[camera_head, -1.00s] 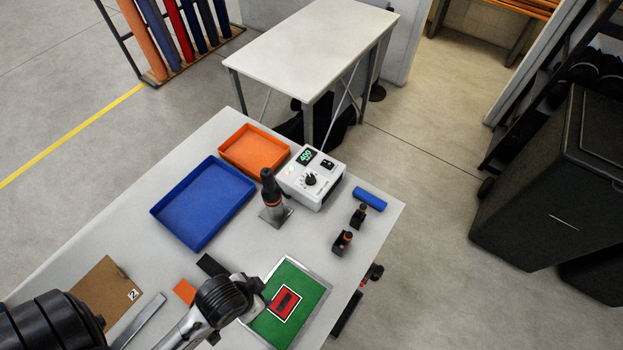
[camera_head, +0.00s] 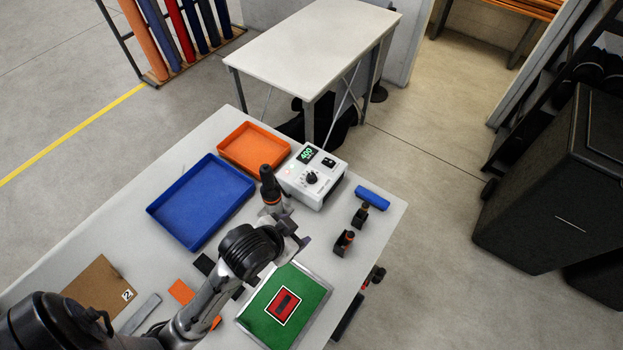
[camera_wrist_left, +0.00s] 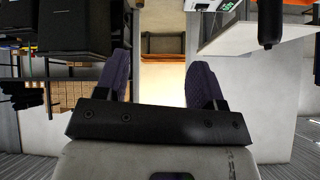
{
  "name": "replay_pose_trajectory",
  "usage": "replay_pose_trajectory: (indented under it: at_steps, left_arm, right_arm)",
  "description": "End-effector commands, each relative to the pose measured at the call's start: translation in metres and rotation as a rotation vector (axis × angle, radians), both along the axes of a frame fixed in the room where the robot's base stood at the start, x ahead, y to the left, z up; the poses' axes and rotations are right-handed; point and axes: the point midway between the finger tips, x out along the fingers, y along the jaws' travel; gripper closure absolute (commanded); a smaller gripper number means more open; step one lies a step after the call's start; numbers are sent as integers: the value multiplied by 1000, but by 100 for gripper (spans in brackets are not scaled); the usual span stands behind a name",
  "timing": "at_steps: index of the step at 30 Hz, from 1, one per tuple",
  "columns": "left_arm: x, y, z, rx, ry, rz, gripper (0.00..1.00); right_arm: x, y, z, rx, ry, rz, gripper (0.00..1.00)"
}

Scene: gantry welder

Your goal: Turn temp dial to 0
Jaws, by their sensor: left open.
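The white control station (camera_head: 325,192) stands at the far end of the workbench. Its black temp dial (camera_head: 312,177) is on the top panel, and a green lit display (camera_head: 307,155) reads 400. Part of the station shows at the top edge of the wrist view (camera_wrist_left: 205,5). My left gripper (camera_head: 299,236) is over the bench, nearer than the station and apart from the dial. In the wrist view its two dark fingers (camera_wrist_left: 161,80) are spread with nothing between them. My right gripper is not in view.
A dark upright tool in a stand (camera_head: 270,188) is beside the station, close to my left gripper. Blue (camera_head: 203,238) and orange (camera_head: 232,158) trays lie to the left. Two small dark tools (camera_head: 344,241) and a blue block (camera_head: 372,197) are right. A green mat (camera_head: 265,322) lies in front.

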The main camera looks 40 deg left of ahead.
Motion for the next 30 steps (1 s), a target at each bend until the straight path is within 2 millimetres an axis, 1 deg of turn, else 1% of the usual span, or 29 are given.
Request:
replay_pose_trajectory:
  at_steps: [1, 2, 3, 5, 6, 8, 9, 11, 12, 14, 15, 18, 20, 21, 23, 24, 26, 27, 29, 30]
  left_arm:
    - [25, 3, 15, 6, -82, 5, 37]
    - [38, 6, 24, 10, -116, 10, 37]
    - [55, 9, 35, 15, -157, 17, 37]
    - [80, 15, 51, 25, -209, 31, 37]
    - [97, 20, 61, 31, -238, 41, 37]
    - [123, 28, 75, 38, -273, 60, 37]
    - [141, 34, 84, 43, -292, 74, 37]
    - [167, 44, 97, 46, -310, 98, 37]
    - [185, 52, 106, 47, -315, 113, 37]
    - [211, 65, 116, 46, -311, 142, 37]
    - [229, 75, 122, 42, -301, 163, 37]
    - [270, 101, 129, 24, -236, 215, 37]
    - [289, 116, 125, 9, -178, 242, 37]
    - [300, 125, 118, -1, -130, 260, 37]
    - [313, 138, 101, -19, -46, 283, 37]
    - [319, 145, 86, -32, 16, 297, 37]
    - [324, 154, 56, -48, 120, 314, 37]
    - [324, 159, 32, -57, 196, 324, 37]
    - [321, 164, 0, -73, 298, 336, 37]
    - [318, 166, -20, -82, 362, 343, 37]
  right_arm:
    - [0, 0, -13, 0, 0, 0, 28]
    - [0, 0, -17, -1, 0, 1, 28]
    - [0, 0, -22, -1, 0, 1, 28]
    - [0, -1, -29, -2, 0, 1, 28]
    - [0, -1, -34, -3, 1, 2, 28]
    - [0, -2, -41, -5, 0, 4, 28]
    - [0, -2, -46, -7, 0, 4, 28]
    - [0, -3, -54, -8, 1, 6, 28]
    - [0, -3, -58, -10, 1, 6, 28]
    - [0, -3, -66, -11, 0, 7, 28]
    - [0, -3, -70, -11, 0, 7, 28]
    - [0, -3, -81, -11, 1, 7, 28]
    - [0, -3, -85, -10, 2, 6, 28]
    - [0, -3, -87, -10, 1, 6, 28]
    - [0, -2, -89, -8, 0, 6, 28]
    - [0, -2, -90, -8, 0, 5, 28]
    - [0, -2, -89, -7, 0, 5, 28]
    - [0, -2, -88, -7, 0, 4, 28]
    - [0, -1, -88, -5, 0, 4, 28]
    - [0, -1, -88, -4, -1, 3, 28]
